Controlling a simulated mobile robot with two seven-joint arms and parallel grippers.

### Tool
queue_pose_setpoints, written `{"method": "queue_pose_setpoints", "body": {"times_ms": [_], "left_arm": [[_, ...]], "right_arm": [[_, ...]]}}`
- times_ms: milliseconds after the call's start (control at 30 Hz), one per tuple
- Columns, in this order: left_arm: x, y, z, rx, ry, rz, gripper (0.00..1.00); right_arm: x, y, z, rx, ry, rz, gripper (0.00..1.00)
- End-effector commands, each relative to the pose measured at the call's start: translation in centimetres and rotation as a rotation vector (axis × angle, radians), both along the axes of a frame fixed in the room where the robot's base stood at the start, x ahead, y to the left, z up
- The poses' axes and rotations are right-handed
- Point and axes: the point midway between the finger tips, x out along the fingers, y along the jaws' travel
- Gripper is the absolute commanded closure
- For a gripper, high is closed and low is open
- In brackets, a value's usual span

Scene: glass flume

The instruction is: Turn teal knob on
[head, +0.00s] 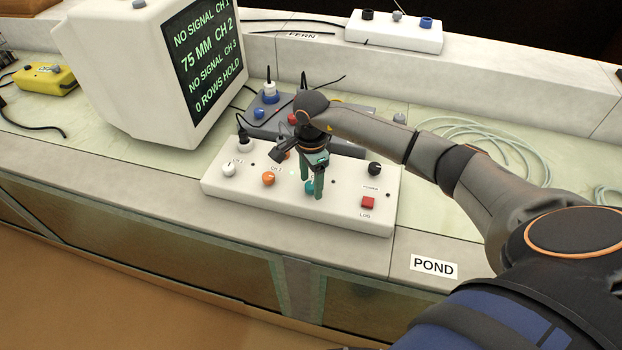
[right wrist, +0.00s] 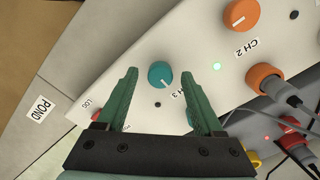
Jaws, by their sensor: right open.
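The teal knob (right wrist: 160,74) is on the top face of a white control box (head: 345,210), beside the label CH 3. In the head view the knob (head: 309,188) shows only in part, behind my right gripper's fingers. My right gripper (head: 313,192) points down over the box. In the right wrist view its green fingers (right wrist: 160,100) are open and empty, with the knob just beyond and between the tips. The knob has a pale pointer mark. A green light (right wrist: 217,66) glows near CH 2. My left gripper is not in view.
An orange knob (head: 268,179), a white knob (head: 229,169), a black knob (head: 375,168) and a red button (head: 367,202) share the box. Plugs and cables stand along its back edge. A monitor (head: 160,70) stands behind left. A grey-blue box (head: 265,125) sits behind.

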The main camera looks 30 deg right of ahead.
Motion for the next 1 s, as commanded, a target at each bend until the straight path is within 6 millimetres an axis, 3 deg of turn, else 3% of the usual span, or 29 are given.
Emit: {"method": "queue_pose_setpoints", "body": {"times_ms": [267,867,1000], "left_arm": [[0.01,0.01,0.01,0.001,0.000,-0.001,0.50],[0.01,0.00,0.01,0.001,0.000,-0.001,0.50],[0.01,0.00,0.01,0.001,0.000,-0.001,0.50]], "right_arm": [[0.02,0.01,-0.12,0.001,-0.001,0.000,0.32],[0.01,0.01,-0.07,0.001,0.000,0.000,1.00],[0.01,0.01,-0.07,0.001,0.000,0.000,1.00]]}}
